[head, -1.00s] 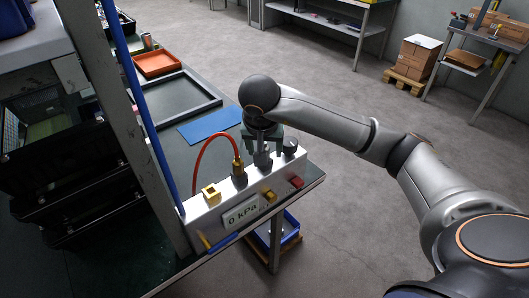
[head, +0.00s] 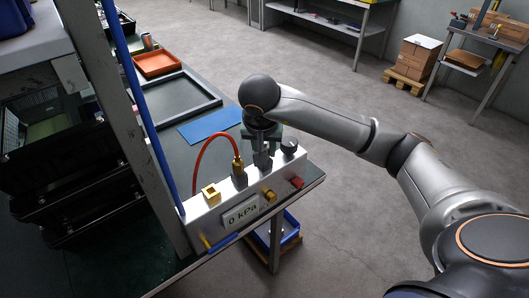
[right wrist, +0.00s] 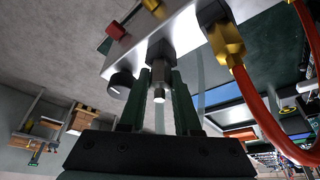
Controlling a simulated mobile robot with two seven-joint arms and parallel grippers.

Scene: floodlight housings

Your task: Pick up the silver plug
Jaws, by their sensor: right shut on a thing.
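The silver plug (head: 262,160) stands upright on top of the white box of the pressure unit (head: 226,212), between a brass fitting with a red hose and a dark knob. My right gripper (head: 263,146) reaches down over it from above, its fingers on either side. In the right wrist view the plug (right wrist: 159,92) sits between the two dark fingers of the gripper (right wrist: 158,98), which is shut on it. The plug's base is still at its grey socket (right wrist: 160,52) on the box. My left gripper is not in view.
The red hose (head: 204,147) arches from the brass fitting (head: 239,172) close left of the plug. A square brass fitting (head: 211,195) stands farther left. The dark knob (head: 289,147) is close right. A blue mat (head: 210,124) and black tray (head: 182,98) lie behind on the bench.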

